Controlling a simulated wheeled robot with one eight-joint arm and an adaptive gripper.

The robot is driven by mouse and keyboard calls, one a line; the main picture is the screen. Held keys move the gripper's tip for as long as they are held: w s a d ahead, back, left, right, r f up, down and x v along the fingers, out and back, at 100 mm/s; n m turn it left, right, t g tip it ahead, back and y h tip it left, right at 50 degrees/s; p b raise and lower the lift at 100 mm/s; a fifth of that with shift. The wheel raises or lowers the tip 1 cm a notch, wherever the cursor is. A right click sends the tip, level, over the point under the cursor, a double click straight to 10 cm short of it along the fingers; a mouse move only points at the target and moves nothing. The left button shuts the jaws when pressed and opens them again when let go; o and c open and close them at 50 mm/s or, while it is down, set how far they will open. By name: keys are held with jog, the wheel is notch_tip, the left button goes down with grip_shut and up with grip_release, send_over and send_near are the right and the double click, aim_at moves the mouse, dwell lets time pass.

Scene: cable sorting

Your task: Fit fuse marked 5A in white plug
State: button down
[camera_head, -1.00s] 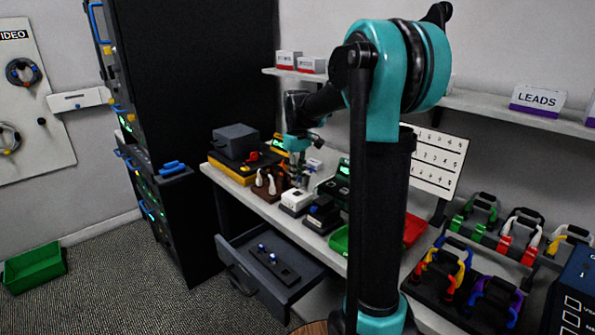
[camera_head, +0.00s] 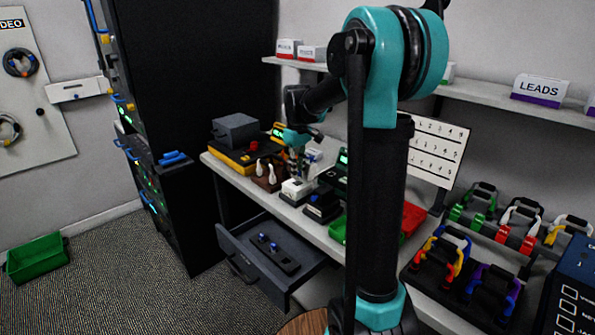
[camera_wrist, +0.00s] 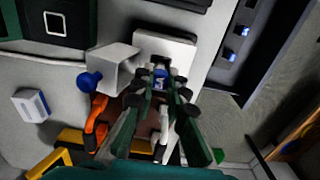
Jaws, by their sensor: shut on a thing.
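The white plug (camera_head: 297,188) sits on a dark base on the bench. In the wrist view, the pale block beyond my fingertips looks like this plug (camera_wrist: 172,44). My gripper (camera_head: 298,172) points down just over the plug. In the wrist view, my gripper (camera_wrist: 161,77) is shut on a small blue-banded fuse (camera_wrist: 160,79); its marking is too small to read surely. I cannot tell whether the fuse touches the plug. The plug's fuse slot is hidden behind the fingers.
A black plug-like block (camera_head: 322,205) stands close to the right. A brown stand (camera_head: 266,181) with white pieces is to the left. Below, the open drawer (camera_head: 232,247) holds a dark strip with blue-ended pieces (camera_head: 274,247). Green and red trays (camera_head: 413,218) lie farther right.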

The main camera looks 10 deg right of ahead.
jog(key=shift+f, duration=0.95)
dwell(1.6)
jog(key=c, duration=1.5)
grip_release()
jog(key=shift+o, duration=0.2)
jog(key=o, duration=0.6)
jog(key=shift+c, duration=0.2)
jog(key=shift+o, duration=0.2)
jog(key=shift+r, duration=0.1)
jog(key=shift+r, duration=3.95)
